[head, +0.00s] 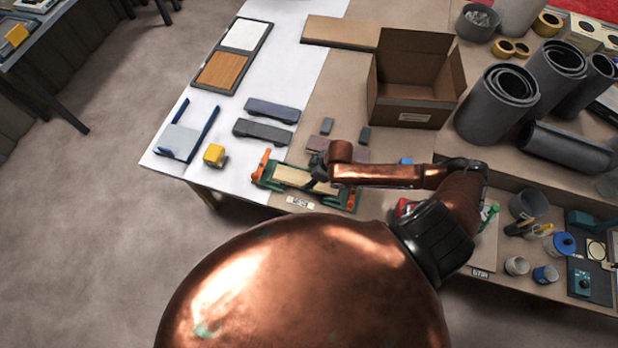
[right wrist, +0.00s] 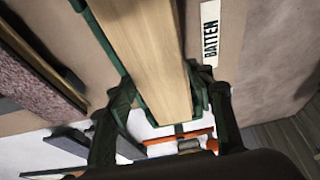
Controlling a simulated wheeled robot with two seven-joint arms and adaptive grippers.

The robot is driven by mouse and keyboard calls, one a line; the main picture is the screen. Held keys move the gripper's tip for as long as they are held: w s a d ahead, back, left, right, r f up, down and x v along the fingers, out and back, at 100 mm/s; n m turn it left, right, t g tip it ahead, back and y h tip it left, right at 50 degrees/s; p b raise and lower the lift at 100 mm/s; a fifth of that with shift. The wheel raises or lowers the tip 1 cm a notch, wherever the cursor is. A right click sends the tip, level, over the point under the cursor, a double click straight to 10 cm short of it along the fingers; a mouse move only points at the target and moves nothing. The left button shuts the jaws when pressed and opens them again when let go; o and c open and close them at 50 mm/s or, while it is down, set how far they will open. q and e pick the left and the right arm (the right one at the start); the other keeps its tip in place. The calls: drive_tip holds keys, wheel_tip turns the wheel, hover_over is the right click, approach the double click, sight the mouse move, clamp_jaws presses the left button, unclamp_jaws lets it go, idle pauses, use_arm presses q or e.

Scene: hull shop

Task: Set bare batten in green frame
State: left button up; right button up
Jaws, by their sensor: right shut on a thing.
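The bare batten (head: 292,177) is a pale wooden strip lying lengthwise along the green frame (head: 334,199) near the table's front edge. In the right wrist view the batten (right wrist: 150,50) runs between the green sides of the frame (right wrist: 107,42). I cannot tell whether it rests fully on the frame's bottom or sits slightly above it. My right gripper (head: 320,184) is shut on the batten, with one finger on each side in the right wrist view (right wrist: 163,85). My left gripper is not in view.
Orange clamps (head: 263,160) stand at the frame's ends. A BATTEN label (head: 300,203) lies in front. A yellow block (head: 214,155), grey blocks (head: 263,131) and a blue-armed holder (head: 182,140) are left. A cardboard box (head: 415,80) and grey rolls (head: 497,103) stand behind.

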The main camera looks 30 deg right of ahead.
drive_tip(key=shift+f, duration=0.45)
idle(0.6)
drive_tip(key=o, duration=1.5)
drive_tip(key=shift+c, duration=0.2)
drive_tip(key=shift+r+p, duration=3.45)
drive_tip(key=shift+p, duration=0.65)
drive_tip(key=shift+r, duration=0.1)
